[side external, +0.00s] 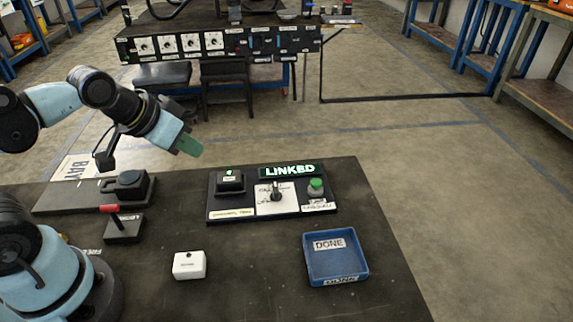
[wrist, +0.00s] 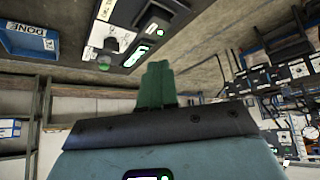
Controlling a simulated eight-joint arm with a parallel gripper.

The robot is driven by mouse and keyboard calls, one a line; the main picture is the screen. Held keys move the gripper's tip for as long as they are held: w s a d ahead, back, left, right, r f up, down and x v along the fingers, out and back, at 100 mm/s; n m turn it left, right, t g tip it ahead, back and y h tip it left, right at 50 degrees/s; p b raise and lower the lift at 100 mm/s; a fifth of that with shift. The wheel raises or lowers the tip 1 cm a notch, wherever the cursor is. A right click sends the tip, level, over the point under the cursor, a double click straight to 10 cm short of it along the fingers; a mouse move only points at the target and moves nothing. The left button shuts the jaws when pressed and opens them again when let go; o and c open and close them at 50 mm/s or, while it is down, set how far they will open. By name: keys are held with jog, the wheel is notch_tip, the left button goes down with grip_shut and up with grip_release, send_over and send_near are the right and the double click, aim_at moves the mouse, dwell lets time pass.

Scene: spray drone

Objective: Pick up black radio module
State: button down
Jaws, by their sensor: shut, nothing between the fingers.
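A black box-shaped module with a small green lit display (side external: 230,181), which looks like the radio module, sits at the left end of a dark panel (side external: 240,213). It also seems to show near the top of the wrist view (wrist: 160,20), partly cut off. My gripper (side external: 190,147) is raised above and behind the panel, up and left of the module and apart from it. Its green fingers (wrist: 157,72) are closed together with nothing between them.
The panel has a lit LINKED sign (side external: 290,170), a switch (side external: 276,192) and a green button (side external: 316,186). A blue DONE tray (side external: 335,280), a white block (side external: 189,265), a red-handled lever (side external: 122,224) and another black device (side external: 128,187) are on the table.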

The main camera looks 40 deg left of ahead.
jog(key=c, duration=0.5)
grip_release()
jog(key=m+g, duration=0.7)
jog(key=m, duration=0.2)
send_over(234, 176)
jog(key=f, duration=0.4)
jog(key=w+f, duration=0.1)
jog(key=shift+d+f, duration=0.3)
jog(key=shift+f, duration=0.1)
jog(key=shift+s+a+f, duration=0.1)
jog(key=shift+s+f, duration=0.1)
jog(key=shift+f, duration=0.7)
jog(key=shift+s+a+f, duration=0.1)
jog(key=shift+s+f, duration=0.05)
jog(key=shift+f, duration=0.75)
jog(key=shift+s+a+f, duration=0.1)
jog(key=shift+s+f, duration=0.1)
jog(key=shift+f, duration=0.7)
